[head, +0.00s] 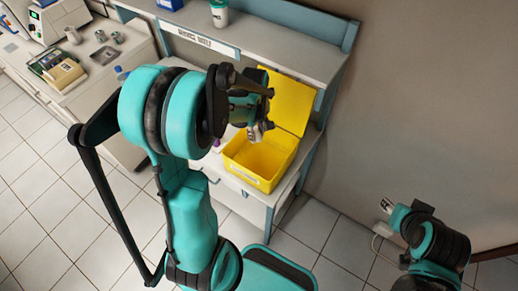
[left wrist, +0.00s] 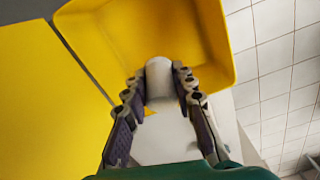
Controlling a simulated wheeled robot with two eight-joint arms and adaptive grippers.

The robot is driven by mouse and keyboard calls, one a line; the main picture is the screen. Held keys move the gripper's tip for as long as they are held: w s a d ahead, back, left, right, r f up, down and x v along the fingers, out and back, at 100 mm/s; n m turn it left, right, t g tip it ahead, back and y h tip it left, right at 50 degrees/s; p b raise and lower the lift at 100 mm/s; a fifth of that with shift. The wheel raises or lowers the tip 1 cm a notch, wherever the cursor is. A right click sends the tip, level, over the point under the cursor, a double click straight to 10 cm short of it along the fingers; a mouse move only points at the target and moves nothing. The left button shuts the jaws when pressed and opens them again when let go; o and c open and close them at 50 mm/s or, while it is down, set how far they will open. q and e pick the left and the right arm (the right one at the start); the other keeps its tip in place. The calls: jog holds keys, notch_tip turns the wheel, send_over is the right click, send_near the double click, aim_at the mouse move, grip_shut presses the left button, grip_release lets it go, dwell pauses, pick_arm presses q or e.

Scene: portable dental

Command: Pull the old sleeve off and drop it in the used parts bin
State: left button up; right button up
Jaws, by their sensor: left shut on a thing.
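The yellow used parts bin (head: 262,183) stands on the cabinet top with its lid (head: 290,103) raised at the back. My left gripper (head: 258,133) is just above the bin's back left part. In the left wrist view, the left gripper (left wrist: 160,85) is shut on a pale, rounded sleeve (left wrist: 159,75), with the bin (left wrist: 205,50) behind it. The sleeve is hard to make out in the head view. My right gripper (head: 387,207) is at the lower right, far from the bin; its fingers are too small to read.
A shelf (head: 270,45) with a white and green cup (head: 219,13) runs behind the bin. A side counter (head: 105,65) at the upper left holds a machine and small containers. A wall (head: 420,110) rises on the right. Tiled floor is open in front.

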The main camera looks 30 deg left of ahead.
pick_arm(q)
jog(key=shift+s+d+f+b, duration=0.1)
jog(key=shift+s+f+b, duration=0.05)
jog(key=shift+f+b, duration=0.3)
jog(key=shift+s+d+f+b, duration=0.15)
jog(key=shift+f+b, duration=0.1)
jog(key=shift+f, duration=0.25)
notch_tip(320, 180, down, 3)
jog(key=shift+w+a+f+b, duration=0.15)
jog(key=shift+b, duration=1)
jog(key=o, duration=0.8)
jog(key=shift+c, duration=0.2)
